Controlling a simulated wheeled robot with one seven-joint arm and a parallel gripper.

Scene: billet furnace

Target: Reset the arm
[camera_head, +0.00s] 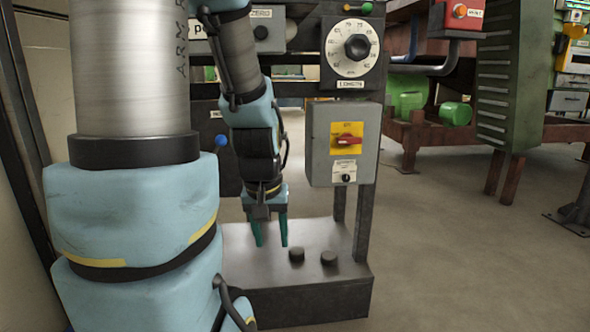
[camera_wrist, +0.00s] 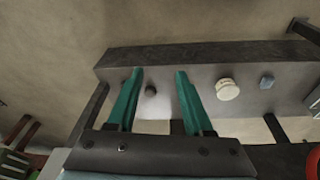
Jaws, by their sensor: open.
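My gripper (camera_head: 271,243) points down in the head view, with its two teal fingers apart and nothing between them. It hangs over the dark metal base box (camera_head: 335,268), left of two short black knobs (camera_head: 297,255) on the top of that box. The wrist view also shows my gripper (camera_wrist: 159,73) with its fingers spread across a grey surface (camera_wrist: 195,92). A small dark round knob (camera_wrist: 151,89) shows between the fingers there, and whether they touch anything is unclear. My arm is bent, with its upper links filling the left of the head view.
Above the base box stand a dial (camera_head: 357,48) labelled LENGTH and a grey switch box (camera_head: 341,145) with a red handle, close right of my arm. A pale round knob (camera_wrist: 227,89) lies right of the fingers. Open floor (camera_head: 470,260) extends to the right.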

